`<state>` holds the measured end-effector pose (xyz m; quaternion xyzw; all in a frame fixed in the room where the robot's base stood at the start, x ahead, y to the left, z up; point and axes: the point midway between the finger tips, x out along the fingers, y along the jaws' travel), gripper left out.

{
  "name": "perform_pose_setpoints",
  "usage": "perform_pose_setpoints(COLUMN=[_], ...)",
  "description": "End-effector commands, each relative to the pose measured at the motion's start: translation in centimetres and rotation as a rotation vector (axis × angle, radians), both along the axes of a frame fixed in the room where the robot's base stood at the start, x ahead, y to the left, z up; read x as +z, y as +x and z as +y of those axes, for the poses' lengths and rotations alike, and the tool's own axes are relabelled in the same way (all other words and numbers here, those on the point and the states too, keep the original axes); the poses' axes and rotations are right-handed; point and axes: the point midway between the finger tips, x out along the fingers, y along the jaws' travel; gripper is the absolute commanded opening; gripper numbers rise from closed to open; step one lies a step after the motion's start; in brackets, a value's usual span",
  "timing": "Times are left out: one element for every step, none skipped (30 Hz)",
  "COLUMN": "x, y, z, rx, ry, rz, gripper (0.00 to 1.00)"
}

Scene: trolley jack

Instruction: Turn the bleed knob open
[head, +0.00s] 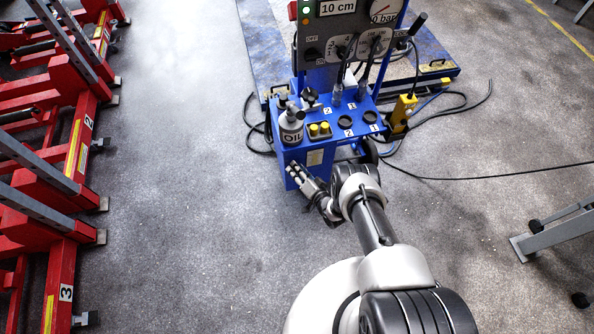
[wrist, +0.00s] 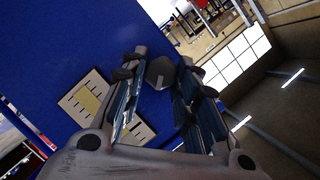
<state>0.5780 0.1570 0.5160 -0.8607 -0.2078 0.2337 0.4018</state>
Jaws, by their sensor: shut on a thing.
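The bleed knob (wrist: 160,72) is a dark, faceted knob with a small pale mark on its face. It shows in the wrist view against the blue cabinet panel (wrist: 60,40). My gripper (wrist: 162,78) has one finger on each side of it and is shut on it. In the head view my gripper (head: 295,170) is low at the front of the blue cabinet (head: 290,152); the knob cannot be made out there.
Red numbered racks (head: 70,200) stand left. Cables (head: 480,177) lie on the floor at right. Floor between racks and cabinet is clear.

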Motion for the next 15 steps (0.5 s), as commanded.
perform_pose_setpoints(x=[-0.13, -0.13, -0.15, -0.16, -0.17, -0.17, -0.16, -0.17, -0.16, -0.16, -0.15, -0.15, -0.15, -0.15, -0.15], y=[-0.07, -0.07, -0.09, -0.10, -0.11, -0.11, -0.10, -0.11, -0.09, -0.09, -0.10, -0.09, -0.09, -0.09, -0.09], z=[-0.04, -0.04, -0.04, -0.05, -0.04, -0.04, -0.03, -0.03, -0.02, -0.02, -0.01, -0.01, -0.01, -0.01, -0.01], rx=[0.000, -0.001, -0.001, -0.001, 0.000, 0.000, 0.000, 0.000, 0.001, 0.000, 0.001, 0.001, 0.001, 0.001, 0.001], ry=[0.013, 0.019, 0.027, 0.033, 0.038, 0.043, 0.045, 0.047, 0.049, 0.049, 0.051, 0.051, 0.051, 0.051, 0.051], rz=[0.005, 0.008, 0.011, 0.012, 0.014, 0.016, 0.016, 0.017, 0.017, 0.017, 0.017, 0.017, 0.017, 0.017, 0.017], gripper=[0.04, 0.04, 0.04, 0.04, 0.04, 0.04, 0.04, 0.04, 0.04, 0.04, 0.04, 0.04, 0.04, 0.04, 0.04])
